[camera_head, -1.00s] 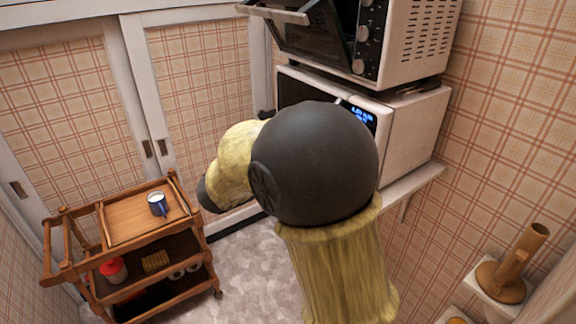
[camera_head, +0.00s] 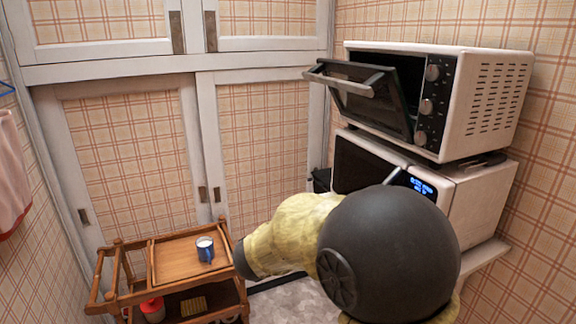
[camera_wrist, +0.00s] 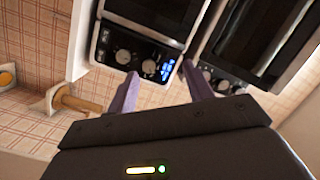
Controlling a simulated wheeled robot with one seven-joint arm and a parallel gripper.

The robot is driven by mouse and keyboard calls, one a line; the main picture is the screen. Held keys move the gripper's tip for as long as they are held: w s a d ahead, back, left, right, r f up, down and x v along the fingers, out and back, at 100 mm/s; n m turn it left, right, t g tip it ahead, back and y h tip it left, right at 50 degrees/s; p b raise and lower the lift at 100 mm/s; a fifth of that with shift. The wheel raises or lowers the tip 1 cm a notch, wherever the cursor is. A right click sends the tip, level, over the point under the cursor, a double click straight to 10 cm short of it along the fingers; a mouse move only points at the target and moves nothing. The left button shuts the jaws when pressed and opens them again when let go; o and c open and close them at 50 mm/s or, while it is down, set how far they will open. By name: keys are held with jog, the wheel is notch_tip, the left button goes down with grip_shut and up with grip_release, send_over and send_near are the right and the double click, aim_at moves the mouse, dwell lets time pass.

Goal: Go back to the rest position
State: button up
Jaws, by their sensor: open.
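My gripper (camera_wrist: 158,90) shows in the wrist view with its two purple fingers spread apart and nothing between them. Beyond the fingers are the fronts of the microwave (camera_wrist: 150,25) and the toaster oven (camera_wrist: 265,35). In the head view my arm reaches across the lower right and hides part of the microwave (camera_head: 470,205). The gripper itself is hidden there behind the arm. The toaster oven (camera_head: 490,100) sits on top of the microwave, and its door (camera_head: 365,95) hangs partly open.
A wooden cart (camera_head: 180,258) stands at the lower left with a blue mug (camera_head: 205,249) on its top. A red-lidded jar (camera_head: 153,309) is on a lower shelf. Panelled cupboard doors (camera_head: 130,150) line the back. A wooden holder (camera_wrist: 75,100) is on the wall in the wrist view.

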jog(key=w+a+f+n+t+y+p, duration=0.3)
jog(key=a+n+y+p, duration=0.15)
jog(key=n+y, duration=0.9)
jog(key=s+d+f+n+g+p, duration=0.1)
jog(key=s+f+n+g, duration=0.1)
jog(key=s, duration=0.4)
jog(key=s+d+f+n+g+y+p, duration=0.1)
jog(key=s+d+f+n+g+p, duration=0.1)
jog(key=s, duration=0.5)
jog(key=s+d+f+n+g+p, duration=0.1)
jog(key=s+f+n+g+p, duration=0.1)
jog(key=s+f+n+g, duration=0.2)
jog(key=s+n+g, duration=0.1)
jog(key=s+g, duration=0.1)
jog(key=shift+s+d, duration=0.3)
jog(key=shift+d, duration=0.1)
jog(key=shift+w+y, duration=0.1)
jog(key=shift+y, duration=0.15)
